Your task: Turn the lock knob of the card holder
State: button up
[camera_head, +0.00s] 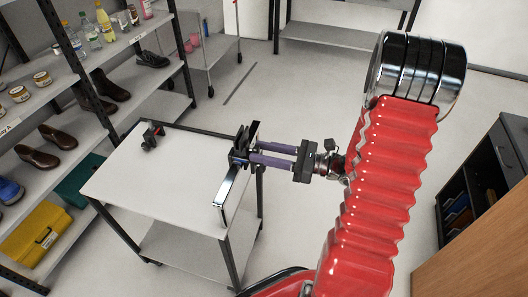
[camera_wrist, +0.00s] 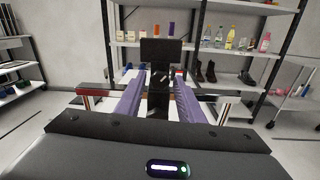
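The card holder (camera_head: 241,146) appears to be the dark upright device at the right edge of the white cart top (camera_head: 150,185). In the wrist view it seems to be the black plate (camera_wrist: 160,55) on a black post. A shiny bar (camera_head: 229,187) extends from it toward the cart's near corner. My gripper (camera_head: 251,153) reaches it from the right, its two purple fingers level and apart. In the wrist view my gripper (camera_wrist: 158,78) has a clear gap between the fingers, with the black post showing there. I cannot make out the lock knob or any contact with it.
A small black and red device (camera_head: 151,136) sits on the cart's far left part. A shelf rack (camera_head: 120,45) with shoes, jars and bottles stands close at the left. A cabinet (camera_head: 485,190) stands at the right. Floor behind the cart is clear.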

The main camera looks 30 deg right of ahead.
grip_shut()
jog(key=shift+n, duration=3)
jog(key=shift+o, duration=1.2)
grip_release()
jog(key=v, duration=1.3)
jog(key=shift+s+d, duration=0.25)
